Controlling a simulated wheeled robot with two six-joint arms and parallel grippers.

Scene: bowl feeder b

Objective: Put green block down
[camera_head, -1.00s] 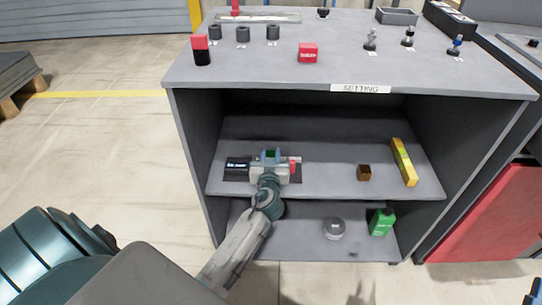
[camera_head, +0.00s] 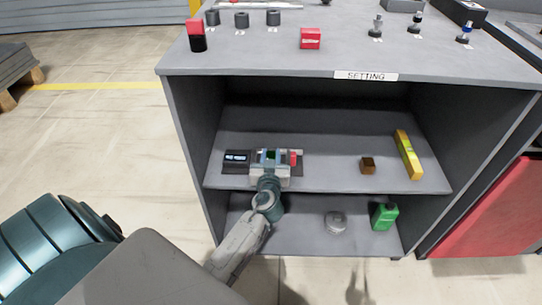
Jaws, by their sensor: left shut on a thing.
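My left gripper (camera_head: 270,158) reaches into the upper shelf bay of the cabinet and is shut on the green block (camera_head: 271,155). Only a little of the green block shows between the fingers. The gripper is over or just in front of a dark flat device with a small lit display (camera_head: 237,158) on the middle shelf (camera_head: 325,175). I cannot tell whether the block touches the device. My right gripper is not in view.
A small red piece (camera_head: 293,158) is right beside the gripper. A brown cube (camera_head: 368,165) and a yellow level (camera_head: 408,155) lie farther right on this shelf. A round grey tin (camera_head: 335,222) and green bottle (camera_head: 384,216) stand below. The shelf's middle is clear.

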